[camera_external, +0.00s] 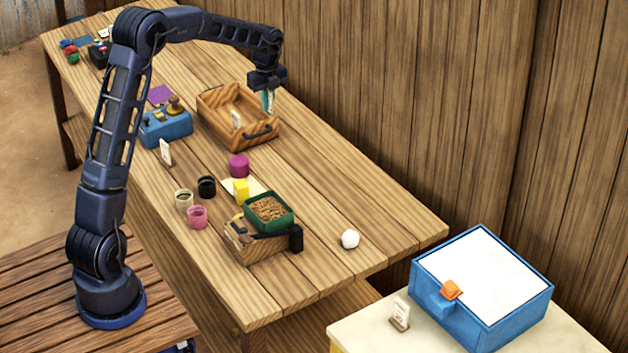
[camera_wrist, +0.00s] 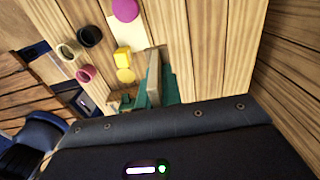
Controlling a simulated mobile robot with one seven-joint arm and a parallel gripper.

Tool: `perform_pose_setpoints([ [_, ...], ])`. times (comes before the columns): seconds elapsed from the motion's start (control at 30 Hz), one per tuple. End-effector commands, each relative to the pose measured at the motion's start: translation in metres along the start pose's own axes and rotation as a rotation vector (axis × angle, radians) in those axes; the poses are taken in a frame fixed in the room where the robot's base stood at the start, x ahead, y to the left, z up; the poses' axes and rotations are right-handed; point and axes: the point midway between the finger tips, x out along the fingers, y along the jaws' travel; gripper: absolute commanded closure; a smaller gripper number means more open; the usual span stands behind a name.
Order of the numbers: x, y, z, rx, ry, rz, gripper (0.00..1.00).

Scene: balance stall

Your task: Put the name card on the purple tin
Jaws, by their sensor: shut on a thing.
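The purple tin (camera_external: 238,166) stands on the long table, near the middle; it also shows at the top edge of the wrist view (camera_wrist: 125,9). My gripper (camera_external: 267,101) is raised over the back right end of the wooden tray, behind and to the right of the tin and apart from it. Its teal fingers are shut on a thin pale upright piece, which looks like a name card (camera_wrist: 154,76); the fingers hide part of it and no writing can be read. Similar cards stand in the tray (camera_external: 236,119), on the table's near side (camera_external: 166,152) and on the side table (camera_external: 400,312).
The wooden tray (camera_external: 207,119) and a blue box (camera_external: 166,131) stand behind the tin. Black (camera_external: 206,187), cream (camera_external: 184,201) and pink (camera_external: 197,217) pots, a yellow block (camera_external: 241,189) and a green grain box (camera_external: 269,227) stand around its front. The table's right side is mostly clear.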

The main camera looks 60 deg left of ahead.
Motion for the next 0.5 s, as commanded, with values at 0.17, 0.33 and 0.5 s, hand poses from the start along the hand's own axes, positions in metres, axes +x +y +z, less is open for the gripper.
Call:
perform_pose_setpoints([
  [0.17, -0.008, 0.039, 0.043, -0.017, -0.002, -0.001, 1.00],
  [0.33, -0.011, 0.063, 0.066, -0.021, -0.002, 0.001, 1.00],
  [0.5, -0.009, 0.072, 0.073, -0.023, -0.002, 0.002, 1.00],
])
